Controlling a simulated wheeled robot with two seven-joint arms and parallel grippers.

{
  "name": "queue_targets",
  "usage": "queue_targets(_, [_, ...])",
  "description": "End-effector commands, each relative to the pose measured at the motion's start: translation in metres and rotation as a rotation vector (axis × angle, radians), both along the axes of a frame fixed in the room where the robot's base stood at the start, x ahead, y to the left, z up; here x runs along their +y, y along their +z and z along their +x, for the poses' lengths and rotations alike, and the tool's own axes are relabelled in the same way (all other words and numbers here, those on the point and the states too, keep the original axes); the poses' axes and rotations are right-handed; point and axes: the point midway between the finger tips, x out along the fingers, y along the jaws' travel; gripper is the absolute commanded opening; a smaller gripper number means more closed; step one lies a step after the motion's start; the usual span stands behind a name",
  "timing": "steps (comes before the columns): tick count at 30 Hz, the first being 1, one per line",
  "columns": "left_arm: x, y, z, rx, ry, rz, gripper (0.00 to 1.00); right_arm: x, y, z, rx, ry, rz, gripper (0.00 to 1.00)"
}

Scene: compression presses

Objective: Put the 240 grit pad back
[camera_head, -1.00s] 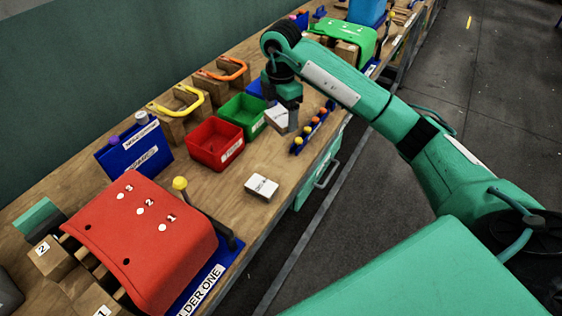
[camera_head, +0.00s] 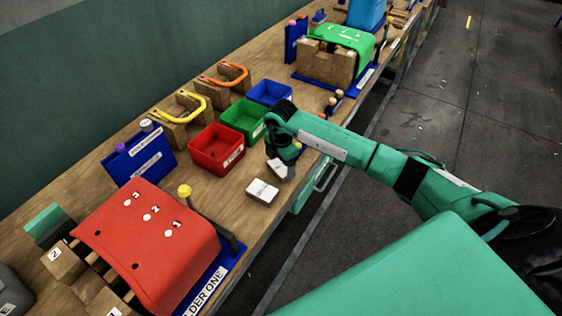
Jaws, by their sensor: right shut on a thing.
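My right gripper (camera_head: 279,162) is shut on a small white block (camera_head: 277,169), a pad with lettering too small to read. It holds the block just right of the red bin and close behind a second white labelled block (camera_head: 262,192), which lies on the bench near its front edge. I cannot tell which of the two blocks is the 240 grit pad. The fingertips are mostly hidden by the wrist. A red bin (camera_head: 216,165), a green bin (camera_head: 243,135) and a blue bin (camera_head: 269,102) stand in a row. My left gripper is not in view.
A red curved press (camera_head: 148,240) with a yellow-knobbed lever (camera_head: 185,191) stands at the front left. A blue labelled stand (camera_head: 137,160) and clamps with yellow (camera_head: 180,107) and orange (camera_head: 225,75) handles are behind. A green press (camera_head: 336,52) is farther back.

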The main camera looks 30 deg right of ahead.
Motion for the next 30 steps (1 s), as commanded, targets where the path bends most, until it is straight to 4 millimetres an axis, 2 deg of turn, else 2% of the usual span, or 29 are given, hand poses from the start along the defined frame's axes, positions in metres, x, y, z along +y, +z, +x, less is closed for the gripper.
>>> queue_targets(10, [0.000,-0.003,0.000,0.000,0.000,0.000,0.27,0.000,-0.005,0.001,-0.002,0.000,0.000,0.55])
queue_targets(11, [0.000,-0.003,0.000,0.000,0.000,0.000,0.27,0.000,-0.005,0.001,-0.002,0.000,0.000,0.78])
queue_targets(14, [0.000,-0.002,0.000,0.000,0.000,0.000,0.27,0.000,-0.004,0.001,-0.002,0.000,0.000,0.98])
queue_targets(26, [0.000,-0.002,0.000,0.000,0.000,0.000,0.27,0.000,0.003,0.001,-0.004,0.000,0.001,0.98])
queue_targets(30, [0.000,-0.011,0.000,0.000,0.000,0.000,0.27,0.000,0.025,0.002,-0.008,0.001,0.001,0.98])
